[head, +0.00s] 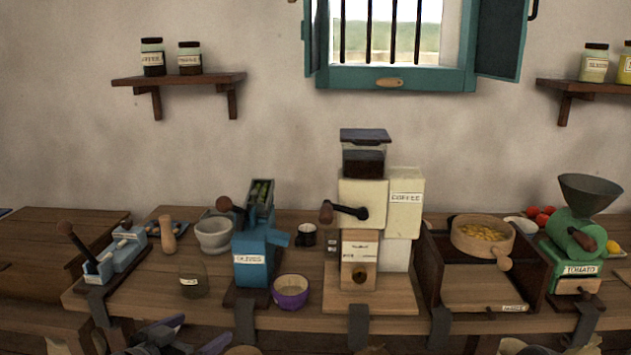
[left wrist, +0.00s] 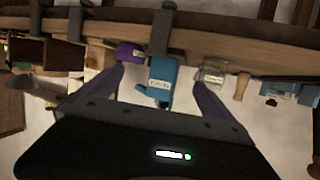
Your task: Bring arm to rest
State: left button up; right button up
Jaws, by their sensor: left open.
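My left gripper (head: 186,340) shows at the bottom edge of the head view, low in front of the counter's front edge. In the left wrist view its two purple fingers (left wrist: 158,80) are spread apart, with nothing between them that they touch. The blue olives machine (head: 254,255) and the purple bowl (head: 290,291) stand on the counter; beyond the fingers, the left wrist view shows the blue machine (left wrist: 163,88) and purple bowl (left wrist: 131,54) upside down. Most of the left arm is hidden below the frame. My right gripper is in neither view.
The wooden counter (head: 210,318) has dark clamps along its front edge. On it stand a glass jar (head: 194,281), a mortar (head: 213,234), a coffee grinder (head: 361,215), a wooden sieve (head: 482,240) over a box, and a green tomato mill (head: 570,240). Items below the counter are partly visible.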

pick_arm(q)
jog(key=s+d+f+n+g+y+p, duration=0.1)
jog(key=s+d+f+n+g, duration=0.15)
jog(key=f, duration=0.45)
jog(key=s+d+f+n+g+p, duration=0.1)
jog(key=s+f, duration=0.3)
jog(key=f, duration=0.3)
jog(key=s+d+f+n+g+y+p, duration=0.1)
jog(key=s+d+f+n+g, duration=0.15)
jog(key=f, duration=0.45)
jog(key=s+d+f+g+p, duration=0.2)
jog(key=s+d+f, duration=0.3)
jog(key=s, duration=0.6)
jog(key=s+d+f+g+p, duration=0.2)
jog(key=s+d+f+g, duration=0.2)
jog(key=s, duration=0.7)
jog(key=shift+s+d+f+g+h, duration=0.2)
jog(key=shift+d+f+g+h, duration=0.3)
jog(key=shift+d, duration=0.3)
jog(key=shift+c, duration=0.4)
